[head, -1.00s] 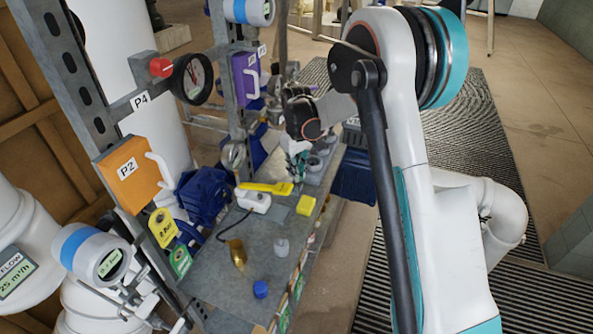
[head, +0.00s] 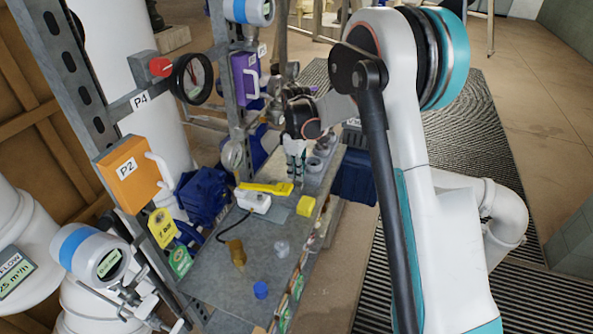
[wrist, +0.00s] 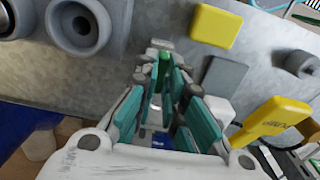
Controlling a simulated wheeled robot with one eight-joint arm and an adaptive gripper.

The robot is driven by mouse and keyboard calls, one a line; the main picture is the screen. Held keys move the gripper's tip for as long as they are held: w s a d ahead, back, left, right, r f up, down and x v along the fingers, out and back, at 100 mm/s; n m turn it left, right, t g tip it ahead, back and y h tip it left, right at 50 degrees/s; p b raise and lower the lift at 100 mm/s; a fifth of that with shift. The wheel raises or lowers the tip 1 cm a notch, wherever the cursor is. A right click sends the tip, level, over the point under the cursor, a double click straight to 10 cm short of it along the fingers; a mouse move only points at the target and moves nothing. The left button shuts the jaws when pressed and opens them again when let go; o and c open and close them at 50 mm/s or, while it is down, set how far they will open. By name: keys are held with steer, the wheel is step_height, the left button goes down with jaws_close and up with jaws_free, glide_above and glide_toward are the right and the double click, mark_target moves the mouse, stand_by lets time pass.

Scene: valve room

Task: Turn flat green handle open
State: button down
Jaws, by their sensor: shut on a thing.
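The flat green handle shows in the wrist view as a small green piece (wrist: 163,70) between my fingertips. My gripper (wrist: 160,75) is shut on it, its teal-padded fingers on both sides. Most of the handle is hidden by the fingers, so its angle is hard to tell. In the head view my gripper (head: 295,172) points down at the far part of the grey bench, behind the yellow lever. The handle cannot be made out there.
A yellow lever (head: 266,188) on a white body and a yellow block (head: 306,206) are close to my gripper. Grey round sockets (wrist: 78,28) stand beside it. Blue valves (head: 203,196), a brass piece (head: 236,252) and a blue cap (head: 261,290) are nearer the camera.

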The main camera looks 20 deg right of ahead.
stand_by(0.3)
steer(key=c, duration=1.7)
jaws_free()
steer(key=shift+r, duration=0.15)
step_height(320, 180, up, 12)
steer(key=shift+f, duration=0.15)
